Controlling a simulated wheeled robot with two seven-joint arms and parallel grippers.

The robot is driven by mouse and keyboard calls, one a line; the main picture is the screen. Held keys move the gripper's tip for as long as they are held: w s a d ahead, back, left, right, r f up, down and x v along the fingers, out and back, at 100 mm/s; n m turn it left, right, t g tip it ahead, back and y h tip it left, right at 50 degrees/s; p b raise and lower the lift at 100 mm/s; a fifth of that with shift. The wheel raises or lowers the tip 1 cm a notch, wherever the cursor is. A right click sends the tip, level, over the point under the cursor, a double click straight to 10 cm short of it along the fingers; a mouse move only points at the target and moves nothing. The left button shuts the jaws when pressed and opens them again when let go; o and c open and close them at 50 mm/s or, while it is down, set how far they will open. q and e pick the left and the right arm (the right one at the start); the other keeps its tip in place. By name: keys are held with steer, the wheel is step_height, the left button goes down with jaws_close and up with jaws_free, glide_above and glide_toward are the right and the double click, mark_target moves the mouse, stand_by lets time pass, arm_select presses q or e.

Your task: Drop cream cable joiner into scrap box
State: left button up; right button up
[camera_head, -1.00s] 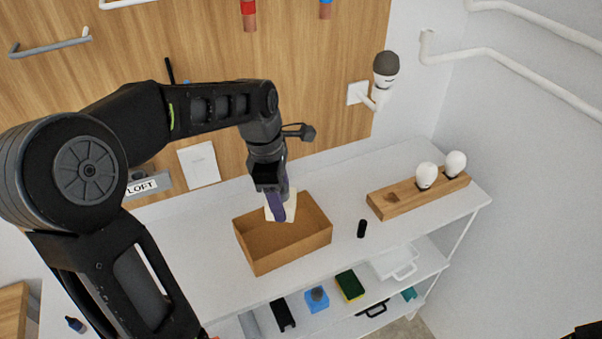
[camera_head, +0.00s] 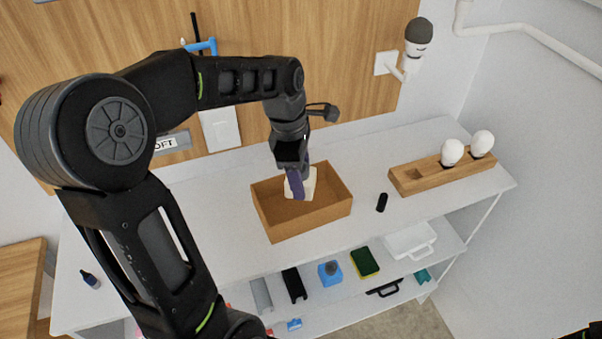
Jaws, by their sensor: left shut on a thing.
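The scrap box (camera_head: 272,226) is an open brown box on the white bench top. My left gripper (camera_head: 298,186) points down over the box. It is shut on the cream cable joiner (camera_head: 309,184), a pale block partly hidden by the purple finger. The joiner shows at the box opening; I cannot tell how far inside the walls it hangs. My right gripper is not in view; only a dark piece of my own body shows at the lower right corner.
A black cylinder (camera_head: 382,202) stands right of the box. A wooden holder (camera_head: 420,179) with two white bulbs (camera_head: 452,152) is further right. The lower shelf holds a sponge (camera_head: 364,262), a blue item (camera_head: 330,272) and a white tray (camera_head: 411,240). The bench left of the box is clear.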

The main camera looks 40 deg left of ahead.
arm_select(q)
steer(key=shift+f, duration=0.65)
steer(key=o, duration=1.5)
steer(key=shift+c, duration=0.2)
steer(key=shift+r, duration=0.1)
steer(key=r, duration=0.2)
steer(key=r+b, duration=0.1)
steer(key=r, duration=0.2)
steer(key=a+r, duration=0.1)
steer(key=r, duration=0.1)
steer(key=shift+s+r, duration=0.25)
steer(key=shift+r, duration=0.05)
steer(key=shift+f, duration=0.1)
